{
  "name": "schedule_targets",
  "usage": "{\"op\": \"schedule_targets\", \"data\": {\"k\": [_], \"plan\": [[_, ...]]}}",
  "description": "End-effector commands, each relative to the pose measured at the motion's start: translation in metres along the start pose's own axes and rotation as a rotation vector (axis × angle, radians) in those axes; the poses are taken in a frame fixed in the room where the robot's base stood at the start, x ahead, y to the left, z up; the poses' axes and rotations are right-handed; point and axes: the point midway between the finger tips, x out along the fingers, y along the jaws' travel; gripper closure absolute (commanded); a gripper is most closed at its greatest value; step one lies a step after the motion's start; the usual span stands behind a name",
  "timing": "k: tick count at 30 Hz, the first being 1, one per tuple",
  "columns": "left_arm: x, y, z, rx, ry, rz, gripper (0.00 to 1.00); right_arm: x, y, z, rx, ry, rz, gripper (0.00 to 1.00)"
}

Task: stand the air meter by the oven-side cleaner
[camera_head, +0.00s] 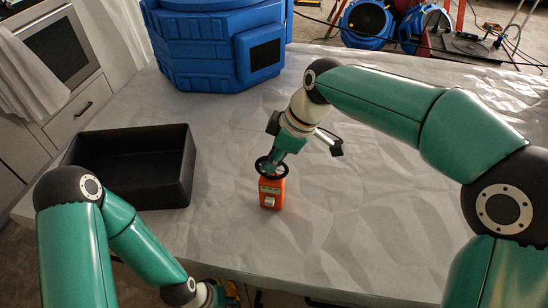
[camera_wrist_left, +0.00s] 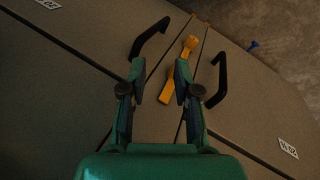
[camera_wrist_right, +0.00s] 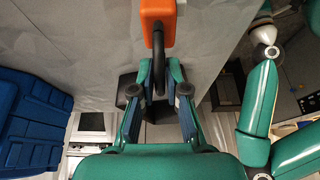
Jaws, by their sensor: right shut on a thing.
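The air meter is a small orange box (camera_head: 271,193) with a pale label and a black loop handle on top. My right gripper (camera_head: 270,166) is shut on that handle from above, and the meter hangs upright from it over or on the table; I cannot tell if its base touches. In the right wrist view the meter (camera_wrist_right: 157,12) shows beyond the fingertips (camera_wrist_right: 160,80). A large blue ribbed cleaner (camera_head: 205,50) stands at the table's back, near the oven (camera_head: 62,45), apart from the meter. My left gripper (camera_wrist_left: 160,88) is open and empty.
A black open tray (camera_head: 182,185) sits on the grey-covered table (camera_head: 340,240), left of the meter. The cover is clear between the meter and the blue cleaner. Blue machines (camera_head: 366,22) stand beyond the back edge. A yellow tool (camera_wrist_left: 180,70) and black handles show below my left gripper.

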Motion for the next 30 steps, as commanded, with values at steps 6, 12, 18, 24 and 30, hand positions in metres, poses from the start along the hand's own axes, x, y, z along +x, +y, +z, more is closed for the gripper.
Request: {"op": "schedule_targets", "data": {"k": [6, 12, 18, 24, 30], "plan": [[0.001, 0.0, 0.0, 0.0, 0.0, 0.0, 0.69, 0.0, 0.0, 0.0, 0.0, 0.001, 0.001, 1.0], [0.001, 0.0, 0.0, 0.0, 0.0, 0.0, 0.69, 0.001, 0.0, 0.0, 0.0, 0.0, 0.0, 0.63], [0.001, 0.0, 0.0, 0.0, 0.0, 0.0, 0.69, 0.001, 0.0, 0.0, 0.0, 0.0, -0.001, 0.61], [0.0, 0.0, 0.0, 0.0, 0.0, 0.0, 0.69, -0.003, 0.0, -0.001, 0.0, 0.0, 0.0, 0.61], [0.003, -0.001, 0.0, 0.0, 0.0, 0.0, 0.69, -0.027, 0.001, -0.001, -0.001, 0.002, 0.003, 0.61]]}}
